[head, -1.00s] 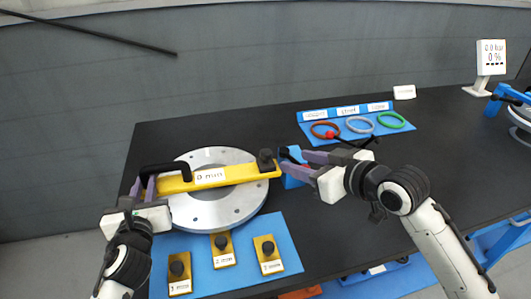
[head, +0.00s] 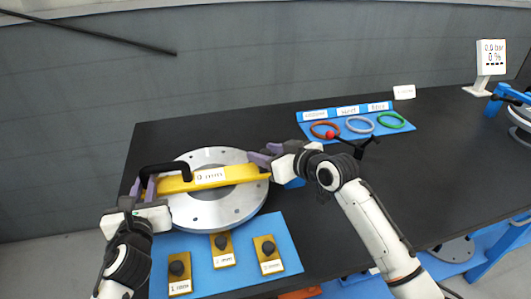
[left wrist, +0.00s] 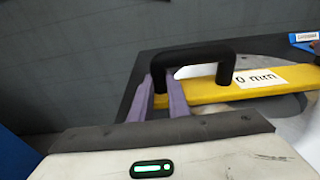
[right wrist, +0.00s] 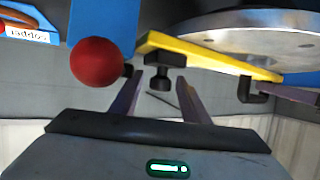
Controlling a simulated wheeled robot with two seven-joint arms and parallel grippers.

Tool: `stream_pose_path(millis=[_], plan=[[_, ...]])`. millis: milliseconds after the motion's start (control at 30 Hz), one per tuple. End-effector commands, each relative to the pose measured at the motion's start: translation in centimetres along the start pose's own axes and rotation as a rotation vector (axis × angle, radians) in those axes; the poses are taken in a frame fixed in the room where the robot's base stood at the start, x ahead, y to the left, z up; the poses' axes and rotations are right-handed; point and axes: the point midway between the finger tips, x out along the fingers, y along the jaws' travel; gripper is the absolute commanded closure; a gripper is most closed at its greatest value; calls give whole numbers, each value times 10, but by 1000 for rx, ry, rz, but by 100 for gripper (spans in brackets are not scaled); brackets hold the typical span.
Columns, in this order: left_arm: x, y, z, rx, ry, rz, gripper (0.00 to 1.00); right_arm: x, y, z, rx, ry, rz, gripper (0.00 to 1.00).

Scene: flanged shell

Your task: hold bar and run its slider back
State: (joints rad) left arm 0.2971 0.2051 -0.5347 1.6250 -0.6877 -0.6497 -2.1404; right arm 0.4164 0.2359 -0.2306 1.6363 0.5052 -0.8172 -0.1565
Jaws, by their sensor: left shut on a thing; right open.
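The yellow bar (head: 232,176) with a "0 mm" label lies across the grey flanged ring (head: 205,213). Its black handle (left wrist: 195,62) rises at the left end. My left gripper (head: 146,187) is shut on the handle's left leg; it also shows in the left wrist view (left wrist: 160,95). The black slider knob (right wrist: 159,76) is at the bar's right end in the right wrist view. My right gripper (right wrist: 158,88) is open with its fingers on either side of the knob; whether they touch it is unclear. In the head view my right gripper (head: 262,156) hides the knob.
Several yellow gauge blocks (head: 222,250) with black knobs stand on a blue mat (head: 205,275) in front. A red ball-ended lever (right wrist: 97,61) is close beside my right gripper. Colored rings (head: 360,124) lie on a blue tray (head: 340,137) behind. A display (head: 491,58) stands far right.

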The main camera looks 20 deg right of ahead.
Motion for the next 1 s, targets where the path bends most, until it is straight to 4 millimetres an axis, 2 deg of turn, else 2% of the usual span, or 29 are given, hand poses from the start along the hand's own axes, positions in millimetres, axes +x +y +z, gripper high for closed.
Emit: stream_pose_path(millis=[267, 500, 733, 1000], plan=[[0, -1, 4, -6, -7, -3, 100, 1, 0, 0, -1, 0, 0, 60], [0, -1, 4, -6, -7, -3, 100, 1, 0, 0, 0, 0, 0, 100], [0, -1, 4, -6, -7, -3, 100, 3, -6, -1, 1, 0, -2, 100], [0, -2, 4, -6, -8, -5, 100, 21, -54, -8, 1, 0, -6, 100]])
